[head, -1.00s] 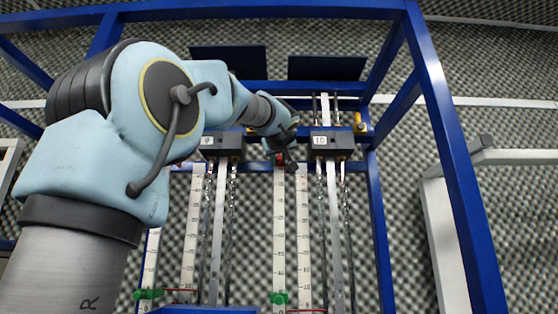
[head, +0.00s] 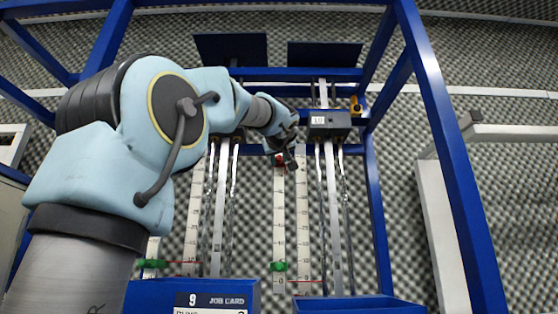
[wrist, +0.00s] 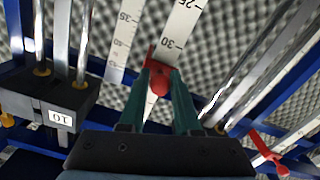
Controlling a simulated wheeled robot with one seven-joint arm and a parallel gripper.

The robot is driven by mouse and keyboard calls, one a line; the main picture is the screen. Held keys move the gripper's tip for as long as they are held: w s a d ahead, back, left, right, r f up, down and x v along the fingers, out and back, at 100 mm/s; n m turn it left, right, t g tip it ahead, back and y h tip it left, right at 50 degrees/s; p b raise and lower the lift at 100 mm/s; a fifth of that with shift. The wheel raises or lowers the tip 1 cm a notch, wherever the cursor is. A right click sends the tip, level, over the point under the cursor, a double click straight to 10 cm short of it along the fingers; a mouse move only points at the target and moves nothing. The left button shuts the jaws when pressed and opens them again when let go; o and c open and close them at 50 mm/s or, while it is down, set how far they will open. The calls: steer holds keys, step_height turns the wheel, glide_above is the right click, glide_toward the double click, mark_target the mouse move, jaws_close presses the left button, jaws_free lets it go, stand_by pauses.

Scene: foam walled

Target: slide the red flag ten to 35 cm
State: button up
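The red flag ten (wrist: 158,80) is between the two teal fingers of my gripper (wrist: 163,70) in the wrist view. The fingers close in on it from both sides, and it sits on the white scale strip (wrist: 182,25) just past the printed 30. The exact mark is hidden by the flag and fingers. In the head view my gripper (head: 290,160) is at the upper part of the strip left of the block marked 10 (head: 330,122), with a bit of red flag (head: 280,160) showing beside it. The block 10 also shows in the wrist view (wrist: 60,117).
Green markers (head: 278,266) sit low on the strips. Another red flag (wrist: 268,150) is at the lower right in the wrist view. Metal rods and rails flank the strip, inside a blue frame (head: 440,110). Blue boxes (head: 195,288) stand at the bottom.

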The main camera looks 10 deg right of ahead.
steer(key=o, duration=0.4)
steer(key=s+b, duration=0.1)
steer(key=s, duration=0.2)
steer(key=s+a+b, duration=0.1)
steer(key=s+b, duration=0.1)
steer(key=s, duration=0.2)
steer(key=s+a+b, duration=0.1)
steer(key=s, duration=0.2)
steer(key=shift+s, duration=0.35)
